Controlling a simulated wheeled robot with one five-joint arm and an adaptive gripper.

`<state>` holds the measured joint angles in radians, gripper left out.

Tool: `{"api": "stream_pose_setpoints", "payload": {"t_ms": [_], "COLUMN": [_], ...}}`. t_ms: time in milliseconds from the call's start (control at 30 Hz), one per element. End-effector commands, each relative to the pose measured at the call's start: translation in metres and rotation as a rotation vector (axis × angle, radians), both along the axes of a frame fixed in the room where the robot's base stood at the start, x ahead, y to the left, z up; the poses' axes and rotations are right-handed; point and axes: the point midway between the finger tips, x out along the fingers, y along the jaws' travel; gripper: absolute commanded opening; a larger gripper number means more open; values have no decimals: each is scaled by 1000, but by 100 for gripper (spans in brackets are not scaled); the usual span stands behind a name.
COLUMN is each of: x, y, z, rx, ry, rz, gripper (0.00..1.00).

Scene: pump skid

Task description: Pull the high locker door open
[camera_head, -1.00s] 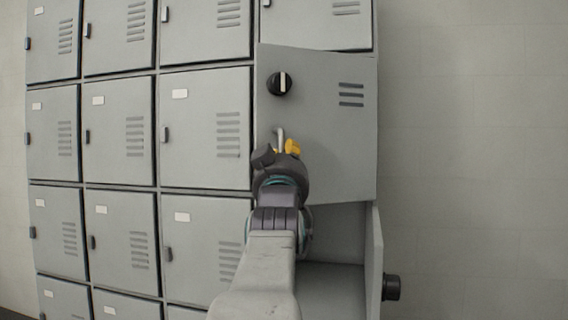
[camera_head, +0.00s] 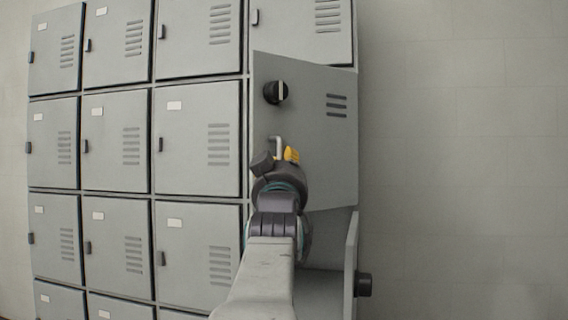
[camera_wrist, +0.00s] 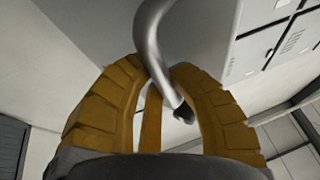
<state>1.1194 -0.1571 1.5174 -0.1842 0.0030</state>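The high locker door (camera_head: 315,135) is a grey door with a black knob (camera_head: 275,92) and vent slots, in the right column of the head view. It stands ajar, its left edge swung out from the locker front. A bent metal handle (camera_head: 277,146) is on its lower left part. My gripper (camera_head: 277,158) is at this handle. In the wrist view, the yellow fingers of my gripper (camera_wrist: 160,75) close around the metal handle (camera_wrist: 149,35), which passes between their tips. The exact contact is partly hidden by the fingers.
Below, another door (camera_head: 351,265) with a black knob (camera_head: 362,284) stands wide open beside an open compartment. Closed grey lockers (camera_head: 197,125) fill the left. A bare wall (camera_head: 460,150) is on the right, with free room in front.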

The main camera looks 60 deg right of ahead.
Motion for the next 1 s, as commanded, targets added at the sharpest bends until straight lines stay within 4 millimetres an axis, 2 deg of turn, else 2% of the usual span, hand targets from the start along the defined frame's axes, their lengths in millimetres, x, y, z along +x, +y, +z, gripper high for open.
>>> {"api": "stream_pose_setpoints", "payload": {"t_ms": [33, 333, 667, 867, 1000], "x": [2, 1, -1, -8, -16], "y": [-1, 0, 2, 16, 34], "z": [-4, -2, -2, -7, -15], "rx": [8, 3, 2, 1, 0], "ry": [6, 2, 1, 0, 0], "rz": [2, 1, 0, 0, 1], "gripper": [21, 47, 47, 47, 47]}}
